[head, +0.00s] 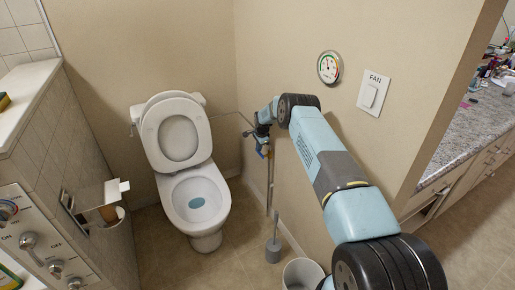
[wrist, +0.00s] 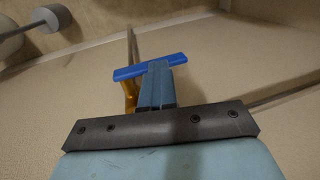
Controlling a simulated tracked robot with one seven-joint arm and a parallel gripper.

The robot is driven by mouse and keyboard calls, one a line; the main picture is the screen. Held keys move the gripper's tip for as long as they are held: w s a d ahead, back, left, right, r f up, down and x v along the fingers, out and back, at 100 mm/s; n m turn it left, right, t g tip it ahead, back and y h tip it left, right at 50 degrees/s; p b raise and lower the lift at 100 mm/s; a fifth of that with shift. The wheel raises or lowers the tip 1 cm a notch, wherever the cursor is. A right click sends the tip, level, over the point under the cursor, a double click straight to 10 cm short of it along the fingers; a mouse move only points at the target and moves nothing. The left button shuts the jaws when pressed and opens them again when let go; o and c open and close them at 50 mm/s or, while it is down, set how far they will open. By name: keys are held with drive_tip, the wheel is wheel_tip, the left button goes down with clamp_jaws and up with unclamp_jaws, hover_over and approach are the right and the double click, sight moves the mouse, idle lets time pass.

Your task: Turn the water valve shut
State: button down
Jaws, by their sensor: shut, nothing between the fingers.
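The water valve has a long blue lever handle (wrist: 128,72) and a brass-coloured body (wrist: 129,96) in the wrist view. In the head view the valve's blue handle (head: 260,151) shows small on the pipe by the wall, beside the toilet. My gripper (wrist: 158,66) is shut and empty, and its fingertips are at the middle of the handle. I cannot tell whether they touch it. The fingers hide part of the valve body. In the head view my gripper (head: 263,131) is small and dark, just above the valve.
A toilet (head: 203,195) with its lid up stands left of the valve. A toilet brush (head: 273,250) and a white bin (head: 302,274) stand on the floor below my arm. A round gauge (head: 329,67) and a fan switch (head: 373,95) are on the wall above my arm.

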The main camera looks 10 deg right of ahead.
drive_tip(key=s+d+r+n+t, duration=0.15)
drive_tip(key=s+r, duration=0.25)
drive_tip(key=r, duration=1.5)
drive_tip(key=s+d+r+n+g, duration=0.15)
drive_tip(key=s+r, duration=0.25)
drive_tip(key=r, duration=1.5)
drive_tip(key=s+d+r+n+t, duration=0.2)
drive_tip(key=s+r+n, duration=0.2)
drive_tip(key=s+r, duration=1.3)
drive_tip(key=s+d+r+n, duration=0.15)
drive_tip(key=s+r, duration=0.25)
drive_tip(key=s, duration=0.7)
drive_tip(key=s+r+n, duration=0.2)
drive_tip(key=s+r, duration=0.1)
drive_tip(key=s, duration=0.8)
drive_tip(key=s+f+n, duration=0.1)
drive_tip(key=s+f, duration=0.1)
drive_tip(key=s, duration=0.8)
drive_tip(key=s+d+f+n+t, duration=0.1)
drive_tip(key=s+f+n, duration=0.1)
drive_tip(key=s, duration=0.9)
drive_tip(key=shift+s+d+f+h, duration=0.15)
drive_tip(key=shift+s+f+h, duration=0.05)
drive_tip(key=shift+f+h, duration=0.2)
